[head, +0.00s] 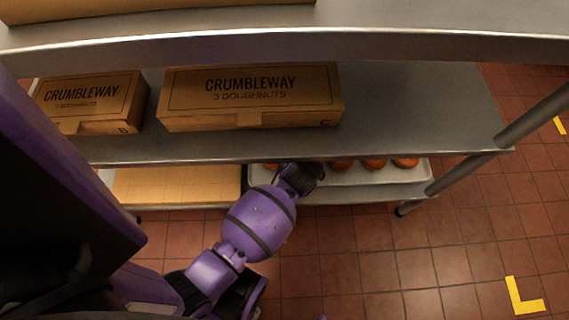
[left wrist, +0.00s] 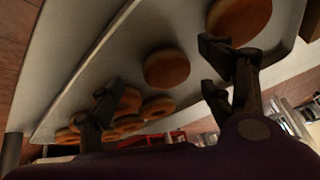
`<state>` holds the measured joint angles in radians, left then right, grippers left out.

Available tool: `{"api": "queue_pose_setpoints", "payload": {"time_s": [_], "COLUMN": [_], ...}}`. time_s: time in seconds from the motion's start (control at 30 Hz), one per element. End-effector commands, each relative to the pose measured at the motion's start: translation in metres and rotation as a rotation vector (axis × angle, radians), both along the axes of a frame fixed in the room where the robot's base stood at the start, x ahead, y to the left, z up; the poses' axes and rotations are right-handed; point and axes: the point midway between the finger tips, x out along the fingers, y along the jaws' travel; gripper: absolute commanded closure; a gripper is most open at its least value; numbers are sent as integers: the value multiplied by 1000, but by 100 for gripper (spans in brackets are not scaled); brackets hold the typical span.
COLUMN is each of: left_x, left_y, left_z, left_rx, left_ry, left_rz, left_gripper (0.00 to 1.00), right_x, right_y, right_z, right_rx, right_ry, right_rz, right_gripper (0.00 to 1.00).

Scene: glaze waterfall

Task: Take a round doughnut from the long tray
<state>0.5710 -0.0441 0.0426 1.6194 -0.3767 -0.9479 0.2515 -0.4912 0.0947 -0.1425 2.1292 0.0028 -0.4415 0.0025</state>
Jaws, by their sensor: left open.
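The long pale metal tray (head: 375,178) lies on the lower shelf, its left part behind my arm. Orange-brown doughnuts (head: 405,162) stand in it, partly hidden by the shelf above. In the left wrist view the tray (left wrist: 125,62) holds a round doughnut with no visible hole (left wrist: 167,68) and another round one (left wrist: 240,20) at the upper right, partly behind a finger. Several ring doughnuts (left wrist: 158,107) cluster at lower left. My left gripper (head: 308,174) reaches in under the shelf; its open fingers (left wrist: 160,78) stand either side of the nearer round doughnut. Contact cannot be told.
Two cardboard doughnut boxes, a smaller one (head: 92,101) and a larger one (head: 250,95), stand on the middle shelf (head: 420,110). A tan board or box top (head: 178,184) lies left of the tray. A shelf post (head: 535,118) stands at right.

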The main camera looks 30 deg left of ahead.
Motion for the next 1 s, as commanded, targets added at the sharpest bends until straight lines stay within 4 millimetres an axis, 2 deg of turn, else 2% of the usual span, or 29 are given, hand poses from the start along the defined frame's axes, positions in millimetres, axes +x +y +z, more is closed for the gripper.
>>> {"api": "queue_pose_setpoints", "payload": {"time_s": [0.1,0.2,0.3,0.57,0.9,1.0], "left_x": [21,26,30,32,31,31], "left_y": [7,9,10,10,10,9], "left_z": [-5,-21,-27,-26,-26,-27], "left_rx": [2,1,1,0,-1,-2], "left_ry": [1,3,2,0,1,1], "left_rz": [-1,-1,0,0,0,0], "left_gripper": [27,27,27,27,71,74], "right_x": [-2,-4,-4,-4,-4,-4], "right_y": [0,0,1,1,2,1], "right_z": [-11,-20,-23,-23,-23,-23], "right_rx": [0,0,1,2,2,3], "right_ry": [9,16,18,18,18,19], "right_rz": [0,2,2,2,2,2], "right_gripper": [60,60,60,60,60,60]}}
